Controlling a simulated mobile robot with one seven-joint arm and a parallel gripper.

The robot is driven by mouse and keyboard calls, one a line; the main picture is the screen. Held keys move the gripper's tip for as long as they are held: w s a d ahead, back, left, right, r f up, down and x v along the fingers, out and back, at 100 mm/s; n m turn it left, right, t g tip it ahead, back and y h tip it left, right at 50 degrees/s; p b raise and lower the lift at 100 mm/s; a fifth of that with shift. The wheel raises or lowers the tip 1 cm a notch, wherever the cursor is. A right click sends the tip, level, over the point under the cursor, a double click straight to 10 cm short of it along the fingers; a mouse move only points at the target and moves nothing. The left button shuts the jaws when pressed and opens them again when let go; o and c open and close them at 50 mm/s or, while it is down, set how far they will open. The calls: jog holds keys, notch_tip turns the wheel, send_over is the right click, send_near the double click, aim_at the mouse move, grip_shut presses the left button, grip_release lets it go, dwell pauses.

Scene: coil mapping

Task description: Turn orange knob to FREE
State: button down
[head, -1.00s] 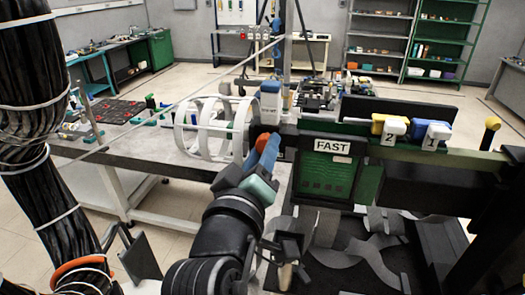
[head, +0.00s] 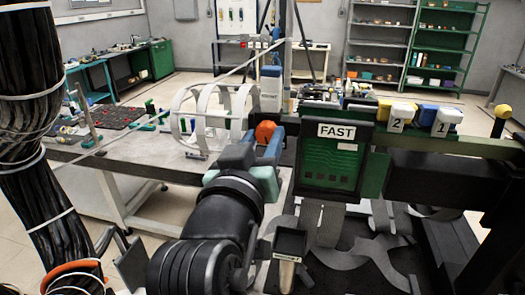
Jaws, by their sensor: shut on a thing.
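The orange knob (head: 265,131) sits at the left end of the machine's green rail, beside the panel marked FAST (head: 336,132). My gripper (head: 268,147) reaches up from below, its blue and teal fingers at the knob, and it is shut on it. The lower part of the knob is hidden by the fingers. No FREE label can be read in this view, and the knob's pointing direction cannot be told.
A white ring-shaped frame (head: 210,118) stands on the grey table left of the knob. Blocks marked 2 (head: 399,116) and 1 (head: 446,121) sit on the rail at right. A yellow-topped lever (head: 502,112) stands at far right. Grey strips lie below.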

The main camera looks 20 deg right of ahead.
jog(key=m+b, duration=0.4)
jog(key=m, duration=0.2)
jog(key=shift+f+b, duration=0.15)
jog(key=shift+b, duration=0.2)
jog(key=m+b, duration=0.3)
jog(key=m, duration=0.2)
jog(key=shift+m+b, duration=0.35)
jog(key=shift+m, duration=0.05)
jog(key=shift+c, duration=2.3)
grip_release()
jog(key=shift+d, duration=0.1)
jog(key=b+v, duration=0.3)
jog(key=v, duration=1)
